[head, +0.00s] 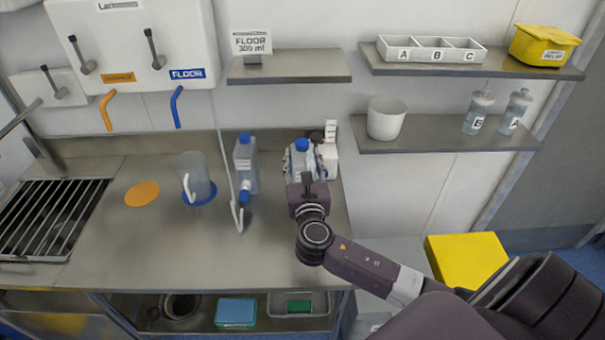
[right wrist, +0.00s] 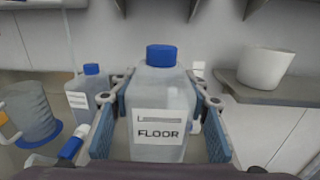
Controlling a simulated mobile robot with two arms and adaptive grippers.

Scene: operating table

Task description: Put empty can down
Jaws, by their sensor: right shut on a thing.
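A translucent can (head: 300,160) with a blue cap is at the back right of the steel counter (head: 130,240). In the right wrist view the can (right wrist: 160,100) is upright and carries a FLOOR label. My right gripper (head: 305,182) is shut on the can, with one blue-padded finger on each side. The can's lower end is hidden, so I cannot tell whether it touches the counter. A second blue-capped can (head: 245,165) stands left of it and also shows in the right wrist view (right wrist: 92,95). My left gripper is out of view.
A clear jug (head: 193,178) stands on a blue disc, with an orange disc (head: 142,193) to its left. A white bottle (head: 329,150) is close behind the held can. Shelves (head: 445,136) overhang at right. The front counter is clear.

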